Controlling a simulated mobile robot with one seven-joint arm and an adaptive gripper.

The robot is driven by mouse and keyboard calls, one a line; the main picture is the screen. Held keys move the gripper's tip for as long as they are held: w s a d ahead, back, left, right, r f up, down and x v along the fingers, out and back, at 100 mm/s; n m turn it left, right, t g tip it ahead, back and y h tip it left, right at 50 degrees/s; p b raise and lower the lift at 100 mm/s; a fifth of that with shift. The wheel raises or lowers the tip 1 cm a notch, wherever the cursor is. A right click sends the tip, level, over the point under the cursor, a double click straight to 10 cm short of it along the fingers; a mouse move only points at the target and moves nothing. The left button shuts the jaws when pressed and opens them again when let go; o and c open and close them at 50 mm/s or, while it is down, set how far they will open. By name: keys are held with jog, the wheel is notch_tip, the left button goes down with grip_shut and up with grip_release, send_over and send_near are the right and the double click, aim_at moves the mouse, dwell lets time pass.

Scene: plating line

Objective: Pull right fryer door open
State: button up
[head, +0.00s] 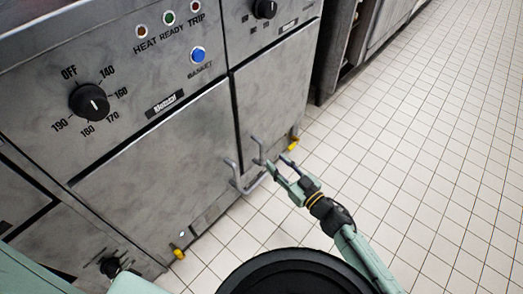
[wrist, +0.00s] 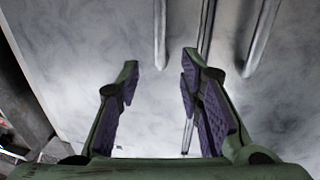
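The fryer front has a wide left door (head: 165,165) and a right door (head: 275,92), both closed. The left door's handle (head: 235,176) and the right door's handle (head: 258,150) stand close together beside the seam. My gripper (head: 277,163) is open and empty, low in front of the right door near its handle. In the wrist view, my open fingers (wrist: 161,62) face the door front. One vertical bar handle (wrist: 160,30) lines up with the gap between them; another bar handle (wrist: 258,38) is to the right of the fingers, across the door seam. Contact cannot be told.
Above the left door are a temperature knob (head: 89,102), indicator lights and a blue basket button (head: 198,55). Yellow-marked feet (head: 179,254) show at the fryer base. A dark cabinet (head: 345,45) stands at the back. The tiled floor (head: 430,130) to the right is clear.

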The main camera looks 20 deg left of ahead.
aim_at(263, 149)
jog(key=b+x, duration=0.1)
jog(key=x, duration=0.7)
jog(key=shift+w+a, duration=0.2)
jog(key=shift+a, duration=0.15)
jog(key=shift+c, duration=0.4)
jog(key=shift+d, duration=0.1)
grip_shut()
jog(key=shift+w, duration=0.1)
